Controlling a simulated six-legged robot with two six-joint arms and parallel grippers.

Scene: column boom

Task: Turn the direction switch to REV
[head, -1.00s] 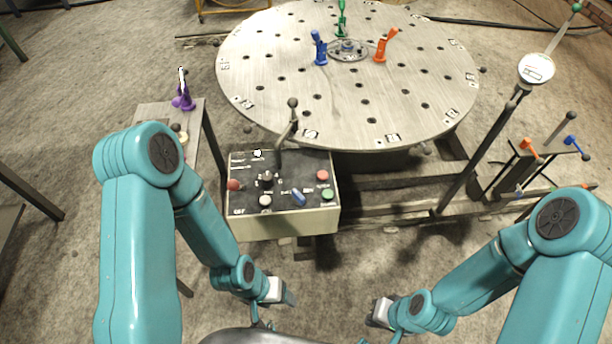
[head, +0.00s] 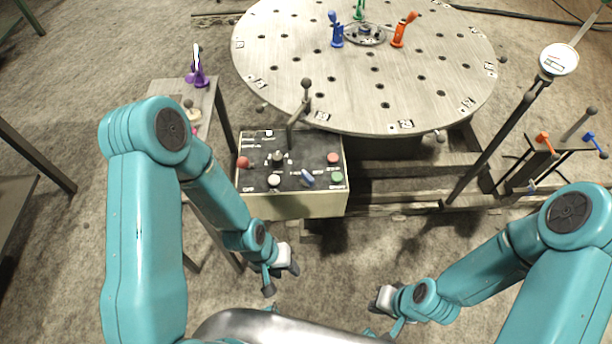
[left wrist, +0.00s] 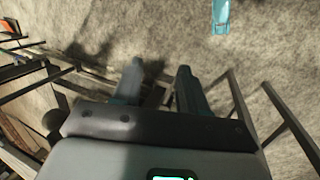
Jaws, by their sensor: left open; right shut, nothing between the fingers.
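The control box (head: 296,204) stands in front of the round table. On its dark top are a blue pointed knob (head: 307,178) and a black selector knob (head: 278,158). The lettering is too small to read, so I cannot tell which one is the direction switch or where it points. My left gripper (head: 282,281) is open and empty, in front of the box and below it in the picture, touching nothing. Its two fingers stand apart in the left wrist view (left wrist: 160,88), over bare floor. My right gripper (head: 376,304) is shut and empty, further right, clear of the box.
Red buttons (head: 243,162) (head: 333,158), a green button (head: 337,177) and a white button (head: 273,181) surround the knobs. A black-knobbed lever (head: 301,105) rises behind the panel. A small side table (head: 213,99) is left; a dial gauge on a post (head: 559,60) is right.

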